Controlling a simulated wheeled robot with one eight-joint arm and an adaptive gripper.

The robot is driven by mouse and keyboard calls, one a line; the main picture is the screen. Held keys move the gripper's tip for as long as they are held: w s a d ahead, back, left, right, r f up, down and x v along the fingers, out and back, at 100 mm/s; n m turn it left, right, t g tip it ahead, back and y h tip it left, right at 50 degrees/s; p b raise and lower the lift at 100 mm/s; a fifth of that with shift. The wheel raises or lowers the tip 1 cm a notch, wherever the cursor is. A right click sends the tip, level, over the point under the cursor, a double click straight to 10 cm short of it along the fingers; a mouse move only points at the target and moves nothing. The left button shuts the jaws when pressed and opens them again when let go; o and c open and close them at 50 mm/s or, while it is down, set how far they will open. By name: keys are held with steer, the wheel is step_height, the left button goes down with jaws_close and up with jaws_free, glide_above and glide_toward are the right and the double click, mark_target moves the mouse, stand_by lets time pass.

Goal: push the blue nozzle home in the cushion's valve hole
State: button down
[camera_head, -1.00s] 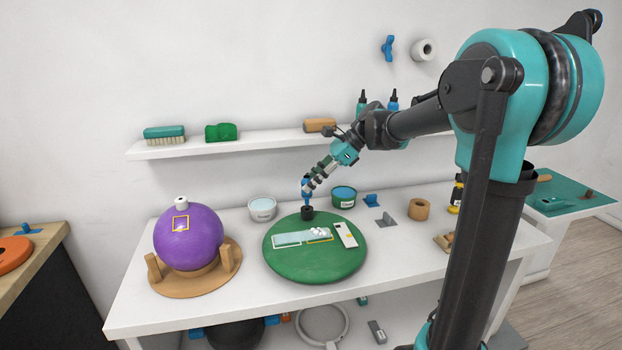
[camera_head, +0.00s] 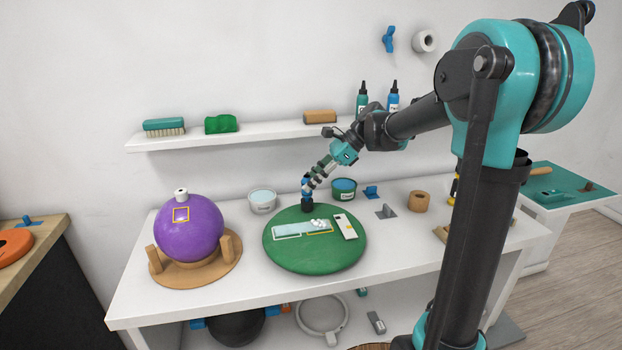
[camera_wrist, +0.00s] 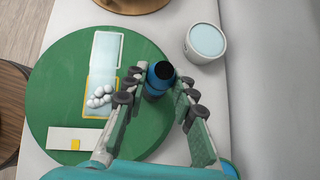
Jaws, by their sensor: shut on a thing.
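The cushion (camera_head: 290,262) is a flat green disc on the white table. A black valve collar (camera_head: 307,206) stands at its far edge. The blue nozzle (camera_head: 306,194) is upright over the collar in the head view and meets it. My gripper (camera_head: 310,184) is shut on the nozzle from above. In the wrist view, the nozzle (camera_wrist: 160,72) shows its dark round opening between the two fingers of my gripper (camera_wrist: 158,88). The valve hole is hidden under the nozzle, so I cannot tell its exact depth.
White balls (camera_head: 319,224), a framed pale patch (camera_head: 287,231) and a white card (camera_head: 346,227) lie on the cushion. Two tubs (camera_head: 262,207) (camera_head: 344,196) stand behind it. A purple ball (camera_head: 190,238) sits in a wooden stand to the left.

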steer(key=shift+f, duration=0.25)
steer(key=shift+f, duration=0.35)
steer(key=shift+f, duration=0.1)
steer(key=c, duration=1.2)
jaws_free()
steer(key=shift+o, duration=0.2)
steer(key=v, duration=1.2)
